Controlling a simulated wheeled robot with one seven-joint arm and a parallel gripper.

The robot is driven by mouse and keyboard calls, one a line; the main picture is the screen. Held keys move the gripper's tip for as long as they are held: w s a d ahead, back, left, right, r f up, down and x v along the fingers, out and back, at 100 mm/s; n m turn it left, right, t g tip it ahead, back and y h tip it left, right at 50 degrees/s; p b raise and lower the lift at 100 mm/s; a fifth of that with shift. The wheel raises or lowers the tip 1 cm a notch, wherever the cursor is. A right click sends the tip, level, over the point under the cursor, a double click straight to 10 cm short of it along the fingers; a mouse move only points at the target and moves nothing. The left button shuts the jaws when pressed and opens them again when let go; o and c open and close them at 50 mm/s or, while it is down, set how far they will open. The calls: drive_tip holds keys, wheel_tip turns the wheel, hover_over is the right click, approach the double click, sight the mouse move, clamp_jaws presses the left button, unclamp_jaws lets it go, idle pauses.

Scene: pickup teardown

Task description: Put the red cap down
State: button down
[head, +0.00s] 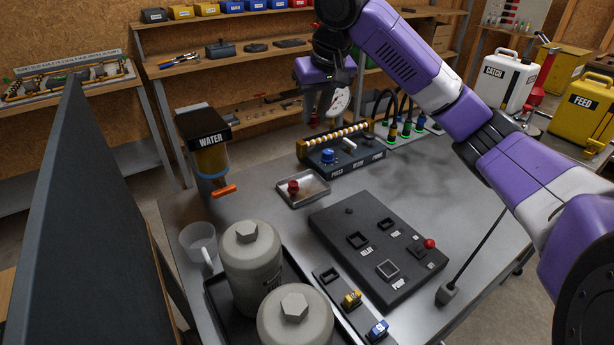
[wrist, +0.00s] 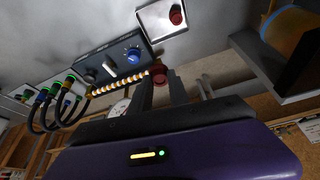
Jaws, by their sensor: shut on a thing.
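My gripper (head: 322,108) is raised above the back of the grey table. In the wrist view, its fingers (wrist: 161,84) are shut on a red cap (wrist: 163,75), held at the fingertips and partly hidden between them. A small metal tray (head: 318,182) lies on the table, below and to the left of my gripper in the head view. A second red knob-like piece (head: 293,187) sits in the tray. The tray (wrist: 152,24) and that red piece (wrist: 176,15) also show at the top of the wrist view.
A black panel (head: 385,262), grey bottles (head: 250,270), a clear cup (head: 198,241) and the WATER dispenser (head: 205,140) surround the tray. Table between tray and dispenser is fairly clear.

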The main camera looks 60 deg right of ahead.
wheel_tip(320, 180, down, 16)
drive_tip(key=shift+f, duration=0.25)
drive_tip(key=shift+f, duration=0.1)
drive_tip(key=c, duration=1.6)
unclamp_jaws()
drive_tip(key=shift+o, duration=0.4)
drive_tip(key=shift+r, duration=0.2)
drive_tip(key=v, duration=1.2)
